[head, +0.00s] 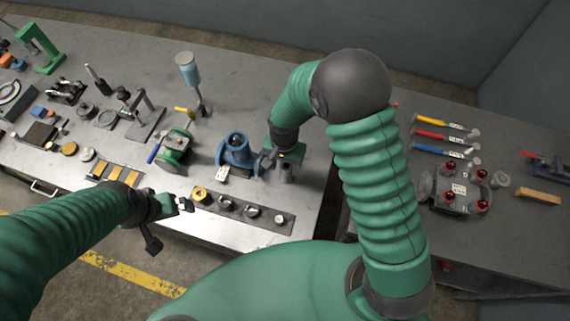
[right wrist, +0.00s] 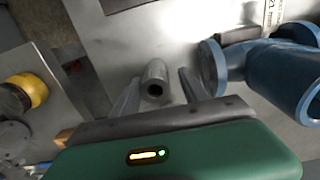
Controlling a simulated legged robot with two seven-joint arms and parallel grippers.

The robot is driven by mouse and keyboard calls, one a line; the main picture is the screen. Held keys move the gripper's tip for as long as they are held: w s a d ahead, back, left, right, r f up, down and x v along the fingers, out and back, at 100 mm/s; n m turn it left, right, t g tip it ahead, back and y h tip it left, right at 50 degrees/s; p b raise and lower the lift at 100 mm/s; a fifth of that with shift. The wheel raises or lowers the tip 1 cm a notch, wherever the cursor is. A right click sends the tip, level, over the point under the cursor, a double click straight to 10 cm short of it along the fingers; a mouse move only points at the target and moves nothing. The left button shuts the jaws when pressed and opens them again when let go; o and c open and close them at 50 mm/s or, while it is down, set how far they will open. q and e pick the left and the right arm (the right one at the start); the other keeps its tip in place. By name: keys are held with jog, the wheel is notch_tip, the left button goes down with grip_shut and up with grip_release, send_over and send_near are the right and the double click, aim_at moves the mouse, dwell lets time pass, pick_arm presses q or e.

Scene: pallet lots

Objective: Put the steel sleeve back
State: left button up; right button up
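The steel sleeve (right wrist: 156,78), a grey cylinder with a dark bore, stands between the two fingers of my right gripper (right wrist: 158,92) in the right wrist view. A gap shows on each side of it, so the gripper looks open around it. In the head view my right gripper (head: 284,160) is beside the blue flanged fitting (head: 237,152), near the bench's right end, and the sleeve (head: 287,174) shows partly below it. My left gripper (head: 172,215) is over the bench's front edge, its fingers apart and empty.
A dark strip (head: 265,216) with several round parts lies along the front edge. A white card (head: 222,173) lies by the fitting. A green machine (head: 174,148) stands to the left.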

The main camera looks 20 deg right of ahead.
jog(key=shift+o, duration=0.2)
jog(key=shift+s+a+r, duration=0.1)
jog(key=shift+a, duration=0.2)
jog(key=shift+d+r, duration=0.35)
notch_tip(320, 180, up, 11)
jog(key=b, duration=0.1)
pick_arm(q)
jog(key=shift+a+f+b, duration=0.2)
jog(key=shift+f+b, duration=0.3)
jog(key=shift+f, duration=0.5)
pick_arm(e)
jog(key=s+d+f+n+t, duration=0.1)
jog(key=s+d+n+t, duration=0.1)
jog(key=s+d+n, duration=0.4)
jog(key=s, duration=0.3)
jog(key=shift+s+d+f+n+t, duration=0.2)
jog(key=shift+s+n+t, duration=0.1)
jog(key=shift+n, duration=0.1)
pick_arm(q)
jog(key=shift+s, duration=0.15)
jog(key=shift+d, duration=0.25)
pick_arm(e)
jog(key=shift+d, duration=0.25)
